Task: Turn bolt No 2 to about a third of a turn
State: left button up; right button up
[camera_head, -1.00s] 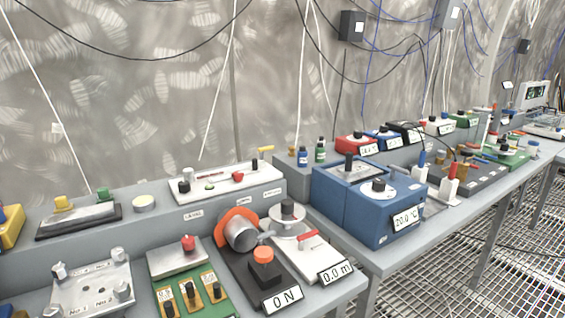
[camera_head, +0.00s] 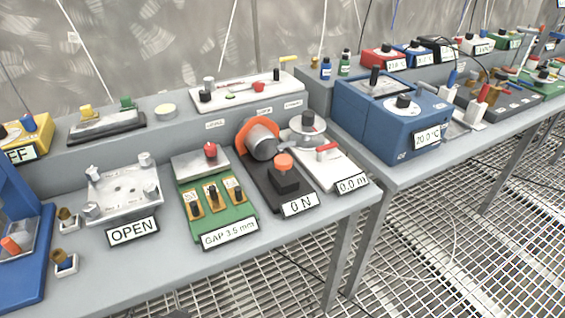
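The bolt plate (camera_head: 122,192) is a silvery plate on the near bench at the left, with a bolt near each corner. Its markings are too small to read now. Going by the label seen earlier, bolt No 2 (camera_head: 150,189) is the front-right one, a short pale metal cylinder. The front-left bolt (camera_head: 90,209), back-left bolt (camera_head: 95,173) and back-right bolt (camera_head: 144,159) look similar. An OPEN sign (camera_head: 132,231) stands at the plate's front edge. Neither of my grippers shows, and nothing touches the bolts.
Right of the plate are a green GAP 3.5 mm board (camera_head: 222,221) and a black 0 N device (camera_head: 262,172). Small brass-topped parts (camera_head: 65,262) and a blue device (camera_head: 25,245) stand left. The bench front (camera_head: 150,275) below the plate is clear.

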aim_at(151, 191)
jog(key=u, duration=1.25)
